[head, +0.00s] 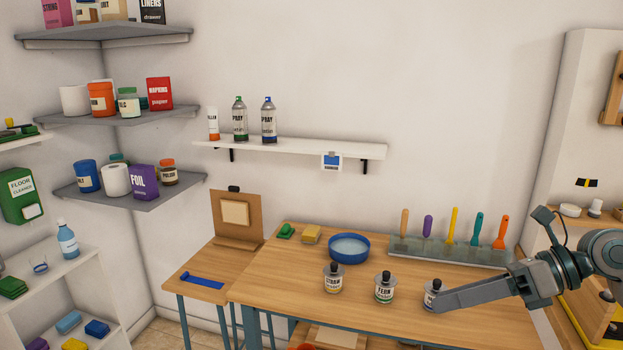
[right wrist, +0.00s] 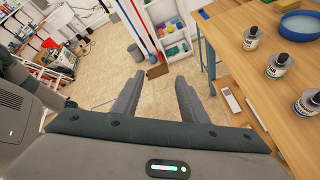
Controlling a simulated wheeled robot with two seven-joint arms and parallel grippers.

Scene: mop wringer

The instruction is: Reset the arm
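My right arm comes in from the right in the head view. Its gripper (head: 452,298) points left, over the right front of the wooden table in that picture, and one finger overlaps the rightmost labelled bottle (head: 429,290). In the right wrist view the two fingers of this gripper (right wrist: 157,84) are spread apart with nothing between them, above the tiled floor. The same view shows the table and bottles off to the right, apart from the fingers. My left gripper does not show in either view.
The table (head: 280,290) holds two more bottles (head: 333,280) (head: 384,287), a blue round dish (head: 349,248) and a rack (head: 410,250) of colored handles. A white wall shelf (head: 300,147) carries spray cans. Grey corner shelves (head: 120,115) stand left. Open floor (right wrist: 105,65) lies beyond the fingers.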

